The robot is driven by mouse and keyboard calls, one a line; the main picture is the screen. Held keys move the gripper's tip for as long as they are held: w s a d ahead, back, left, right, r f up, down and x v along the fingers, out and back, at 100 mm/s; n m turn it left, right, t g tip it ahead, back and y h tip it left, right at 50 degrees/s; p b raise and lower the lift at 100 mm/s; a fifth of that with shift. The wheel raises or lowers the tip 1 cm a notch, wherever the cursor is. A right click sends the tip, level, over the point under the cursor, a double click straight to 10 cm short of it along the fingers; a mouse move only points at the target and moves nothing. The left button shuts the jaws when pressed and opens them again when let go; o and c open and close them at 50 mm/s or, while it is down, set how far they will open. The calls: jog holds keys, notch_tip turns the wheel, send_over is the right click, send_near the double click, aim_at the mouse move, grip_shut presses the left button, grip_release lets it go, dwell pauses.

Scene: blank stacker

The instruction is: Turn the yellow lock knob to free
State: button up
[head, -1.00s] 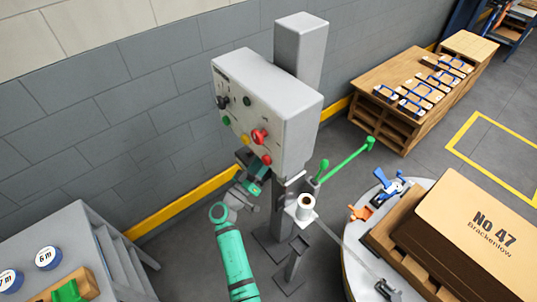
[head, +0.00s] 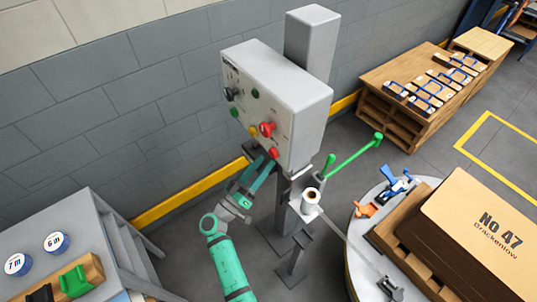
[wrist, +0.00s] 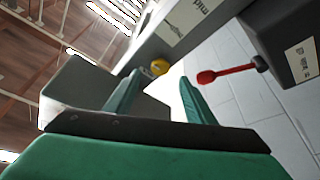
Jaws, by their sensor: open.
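The yellow knob (wrist: 160,67) shows in the wrist view on a grey panel face. It appears just beyond and between my fingertips, with no contact visible. My gripper (wrist: 160,84) has two green fingers spread apart with nothing between them. In the head view my gripper (head: 268,163) is just below the lower edge of the grey control box (head: 305,100), partly hidden by it. A small yellow part (head: 253,131) shows low on the box's front; I cannot tell whether it is the same knob.
A red lever (wrist: 228,73) sticks out right of my fingers in the wrist view. A red knob (head: 267,129) is on the box front. A round table (head: 357,240) stands further right.

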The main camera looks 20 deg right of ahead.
jog(key=shift+v, duration=1.6)
